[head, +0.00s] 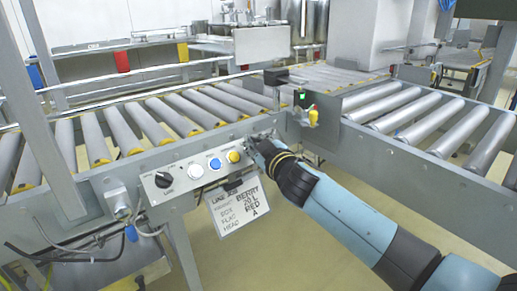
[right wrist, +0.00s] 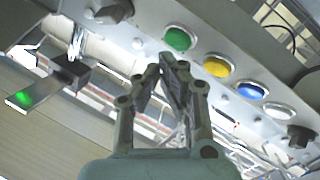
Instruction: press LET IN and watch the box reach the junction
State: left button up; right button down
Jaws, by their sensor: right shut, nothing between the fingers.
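The control panel (head: 178,181) on the conveyor's side carries a black knob (head: 163,180), a white button (head: 195,171), a blue button (head: 215,164) and a yellow button (head: 234,157). The right wrist view also shows a green button (right wrist: 178,39), hidden behind my gripper in the head view. Button labels are too small to read. My right gripper (head: 254,139) is shut and empty at the panel's right end. In the wrist view its fingertips (right wrist: 172,62) point close to the green button; I cannot tell whether they touch. No box shows on the visible rollers. My left gripper is out of view.
A roller conveyor (head: 140,122) runs from the left to the junction (head: 318,75); another roller section (head: 430,115) lies to the right. A green lamp (head: 301,95) glows at the junction.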

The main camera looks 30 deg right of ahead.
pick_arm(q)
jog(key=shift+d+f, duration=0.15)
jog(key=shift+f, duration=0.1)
pick_arm(e)
jog(key=shift+w+a+f, duration=0.1)
jog(key=shift+w+f, duration=0.15)
jog(key=shift+w, duration=0.1)
